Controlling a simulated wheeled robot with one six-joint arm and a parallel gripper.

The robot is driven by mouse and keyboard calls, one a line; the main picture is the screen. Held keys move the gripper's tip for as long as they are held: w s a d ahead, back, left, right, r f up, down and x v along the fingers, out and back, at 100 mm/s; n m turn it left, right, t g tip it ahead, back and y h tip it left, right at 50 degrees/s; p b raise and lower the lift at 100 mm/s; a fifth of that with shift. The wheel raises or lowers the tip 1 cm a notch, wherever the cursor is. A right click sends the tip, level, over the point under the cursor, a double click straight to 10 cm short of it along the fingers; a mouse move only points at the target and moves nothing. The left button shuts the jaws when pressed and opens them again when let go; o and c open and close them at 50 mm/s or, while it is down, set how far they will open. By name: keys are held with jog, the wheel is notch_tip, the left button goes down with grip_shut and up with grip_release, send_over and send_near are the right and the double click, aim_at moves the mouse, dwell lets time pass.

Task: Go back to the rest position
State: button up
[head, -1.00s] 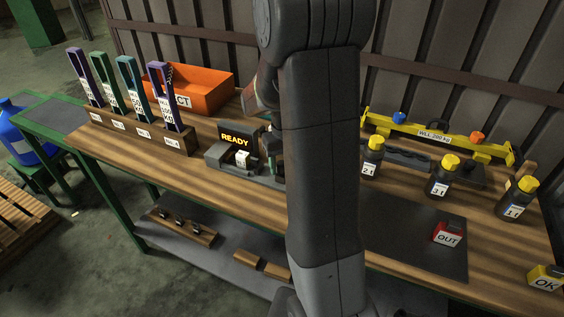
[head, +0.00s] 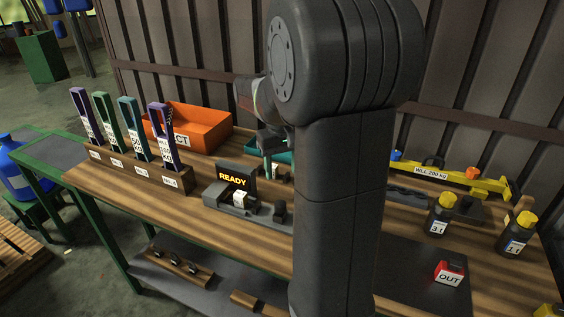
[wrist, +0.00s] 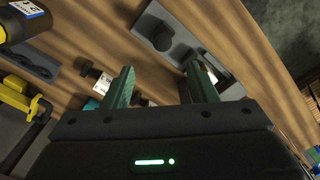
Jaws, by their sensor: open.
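My gripper (wrist: 160,88) is open, with nothing between its two green fingers in the wrist view. In the head view it is mostly hidden behind my arm, and a dark part of it (head: 272,138) shows above the bench, right of the READY display (head: 237,176). The wrist view shows bench wood beyond the fingers, with a grey fixture (wrist: 168,35) ahead of them. A small white-labelled part (wrist: 98,82) lies left of the fingers. A dark bottle with a yellow cap (wrist: 22,18) is at the upper left.
A rack (head: 130,172) of labelled slings and an orange bin (head: 205,128) stand at left. At right are a yellow lifting beam (head: 480,182), the 3 t bottle (head: 437,218), the 1 t bottle (head: 515,235) and a red OUT block (head: 449,273). My arm hides the bench's middle.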

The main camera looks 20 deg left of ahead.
aim_at(278, 202)
jog(key=shift+r, duration=0.7)
jog(key=shift+f, duration=0.1)
notch_tip(278, 202, down, 13)
jog(key=shift+f, duration=0.2)
jog(key=shift+a+f, duration=0.15)
jog(key=shift+f, duration=0.05)
jog(key=shift+a, duration=0.4)
